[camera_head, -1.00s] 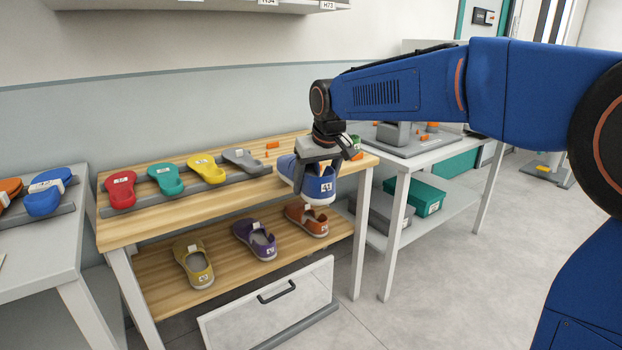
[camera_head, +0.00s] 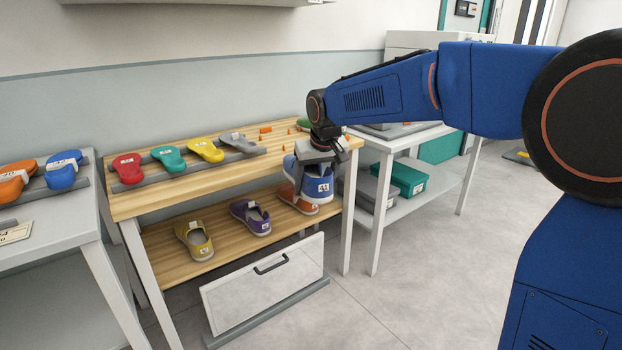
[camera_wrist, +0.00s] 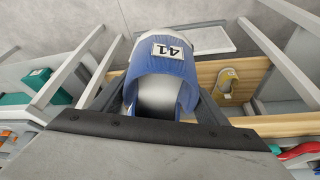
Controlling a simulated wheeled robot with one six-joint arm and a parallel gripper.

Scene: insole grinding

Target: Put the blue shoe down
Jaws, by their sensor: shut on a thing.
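The blue shoe (camera_head: 318,187) has a white sole and a white tag reading 41. My gripper (camera_head: 312,160) is shut on it and holds it in front of the right end of the wooden table. In the head view it hangs in front of the orange shoe (camera_head: 287,194) on the lower shelf and partly hides it. In the wrist view the blue shoe (camera_wrist: 184,71) sits between the two fingers (camera_wrist: 165,105), with its tag facing the camera. I cannot tell whether its sole touches anything.
The lower shelf (camera_head: 160,262) also holds a purple shoe (camera_head: 250,216) and a yellow shoe (camera_head: 194,239). Colored insoles lie on a grey rail (camera_head: 215,163) above. A white drawer front (camera_head: 265,283) stands below. A side table with a teal box (camera_head: 402,178) is at right.

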